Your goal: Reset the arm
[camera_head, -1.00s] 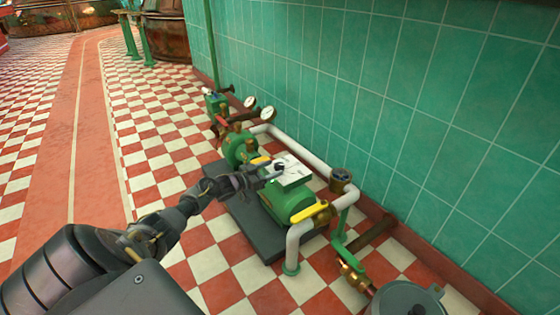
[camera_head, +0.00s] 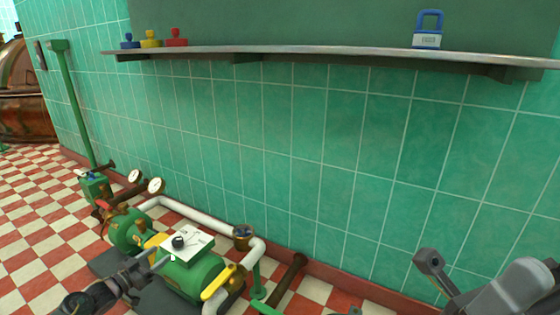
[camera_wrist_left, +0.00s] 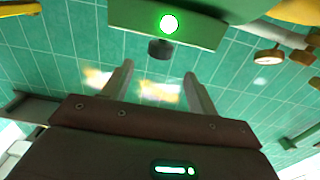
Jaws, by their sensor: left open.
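My left gripper (camera_head: 160,262) is at the lower left of the head view, close beside the white-topped control box (camera_head: 196,239) on the green pump (camera_head: 190,279). In the left wrist view, my left gripper (camera_wrist_left: 158,78) has its two fingers apart with nothing between them. Beyond the fingertips that view shows a green box (camera_wrist_left: 205,32) with a bright green light (camera_wrist_left: 169,23) and a dark knob (camera_wrist_left: 160,49). The box's black knob (camera_head: 178,242) also shows in the head view.
A shelf (camera_head: 350,57) on the green tiled wall holds blue, yellow and red stamp-like items and a blue padlock (camera_head: 428,30). White pipe (camera_head: 200,213), gauges (camera_head: 155,185) and a yellow lever (camera_head: 219,282) surround the pump. Grey mechanical parts show lower right. Checkered floor is open at left.

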